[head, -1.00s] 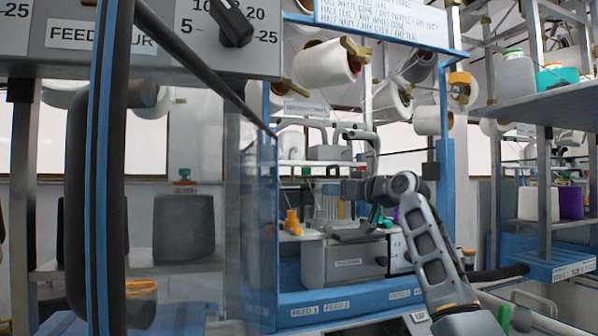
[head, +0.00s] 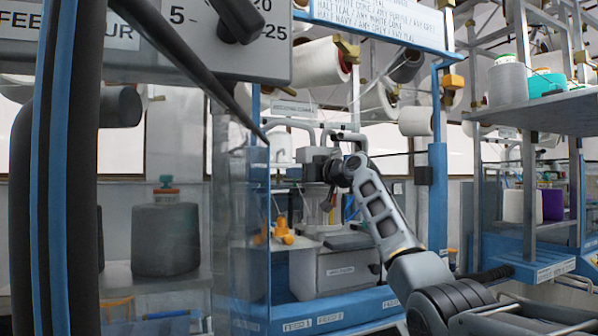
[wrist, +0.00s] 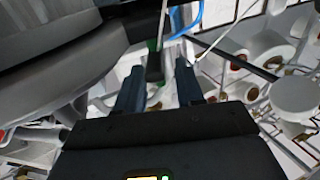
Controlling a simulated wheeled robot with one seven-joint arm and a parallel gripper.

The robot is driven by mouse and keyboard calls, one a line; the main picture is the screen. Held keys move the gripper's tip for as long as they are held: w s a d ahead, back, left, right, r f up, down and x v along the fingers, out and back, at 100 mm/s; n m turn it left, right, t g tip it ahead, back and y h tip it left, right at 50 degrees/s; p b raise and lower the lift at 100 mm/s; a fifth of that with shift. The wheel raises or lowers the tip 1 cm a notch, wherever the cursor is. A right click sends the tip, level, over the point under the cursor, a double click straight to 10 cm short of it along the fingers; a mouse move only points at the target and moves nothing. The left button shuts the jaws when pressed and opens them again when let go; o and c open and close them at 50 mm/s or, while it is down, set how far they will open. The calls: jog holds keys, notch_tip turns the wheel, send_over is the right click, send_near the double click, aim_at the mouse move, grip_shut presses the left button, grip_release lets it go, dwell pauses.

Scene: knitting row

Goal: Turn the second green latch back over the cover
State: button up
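My gripper (wrist: 158,88) shows in the wrist view with its two dark fingers apart. A small green piece with a dark end (wrist: 153,62), possibly a latch, shows between and just beyond the fingertips. I see a gap on both sides of it, and cannot tell whether anything touches. In the head view my gripper (head: 327,200) is small and dark, above the grey box (head: 335,272) inside the blue frame. The cover cannot be made out for certain, and which latch is the second cannot be told.
A large grey rounded body (wrist: 60,60) fills the wrist view's left side, close to the fingers. An orange part (head: 283,230) stands left of the grey box. A clear panel (head: 232,220) and the blue post (head: 438,205) flank the opening. White yarn cones (head: 318,65) hang above.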

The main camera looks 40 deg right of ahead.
jog(key=shift+w, duration=0.15)
grip_shut()
dwell(0.4)
